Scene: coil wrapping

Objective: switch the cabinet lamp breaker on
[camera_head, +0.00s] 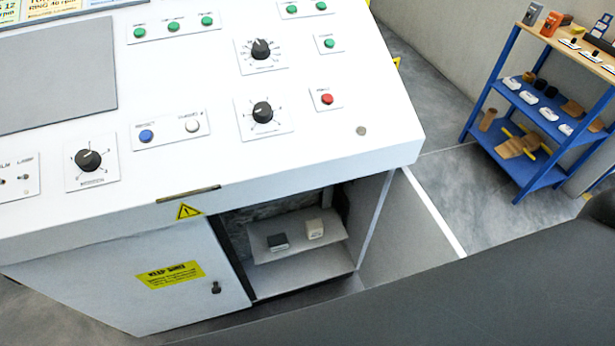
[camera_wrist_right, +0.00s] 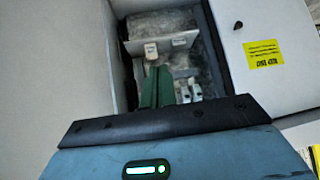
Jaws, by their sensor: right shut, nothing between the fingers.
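The white control cabinet (camera_head: 190,275) has an open compartment under its sloping console top. In the right wrist view, small pale block-shaped parts (camera_wrist_right: 187,90), possibly breakers, sit inside just right of my gripper. Their lever positions and labels are too small to read. My right gripper (camera_wrist_right: 157,72) shows green fingers, shut and empty, pointing into the compartment. I cannot tell whether they touch anything. In the head view the console top hides those parts, and my right gripper is not visible. My left gripper is in neither view.
A door with a yellow label (camera_head: 170,274) is left of the opening; a pale panel (camera_head: 405,235) stands right. A blue rack (camera_head: 490,105) stands at far right.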

